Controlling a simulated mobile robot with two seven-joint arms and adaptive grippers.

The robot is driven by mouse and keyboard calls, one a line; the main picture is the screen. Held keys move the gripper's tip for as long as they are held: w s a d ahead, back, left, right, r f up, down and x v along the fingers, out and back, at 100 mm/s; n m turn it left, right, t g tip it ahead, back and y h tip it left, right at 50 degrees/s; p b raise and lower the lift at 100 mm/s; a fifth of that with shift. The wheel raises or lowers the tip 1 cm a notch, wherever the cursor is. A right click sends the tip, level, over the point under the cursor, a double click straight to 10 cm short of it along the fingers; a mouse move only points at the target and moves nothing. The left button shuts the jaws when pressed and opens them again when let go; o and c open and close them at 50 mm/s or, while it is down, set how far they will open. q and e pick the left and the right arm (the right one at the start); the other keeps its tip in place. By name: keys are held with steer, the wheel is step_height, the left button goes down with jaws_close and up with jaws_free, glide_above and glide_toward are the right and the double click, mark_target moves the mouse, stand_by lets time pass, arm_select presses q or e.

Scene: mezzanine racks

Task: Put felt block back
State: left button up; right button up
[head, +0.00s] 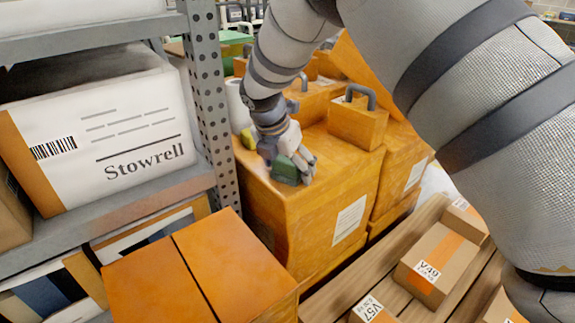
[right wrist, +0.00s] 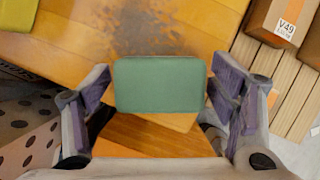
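The green felt block (right wrist: 160,84) sits between the two fingers of my right gripper (right wrist: 160,88) in the right wrist view, with a finger pad against each side. In the head view my right gripper (head: 290,150) points down at the top of a large orange box (head: 310,205), and the green block (head: 286,170) shows at its fingertips near the box's front edge. Whether the block touches the box top is hard to tell. My left gripper is not in view.
A yellow-green piece (head: 248,138) lies on the box top behind my gripper. Orange cases with handles (head: 357,120) stand behind it. A grey rack with a Stowrell carton (head: 110,140) is at left. Small cartons (head: 435,262) lie on wooden slats at right.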

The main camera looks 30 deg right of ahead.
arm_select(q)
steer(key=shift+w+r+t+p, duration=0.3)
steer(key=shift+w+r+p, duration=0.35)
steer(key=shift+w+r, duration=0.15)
arm_select(e)
steer(key=v, duration=1.2)
steer(key=shift+r, duration=0.2)
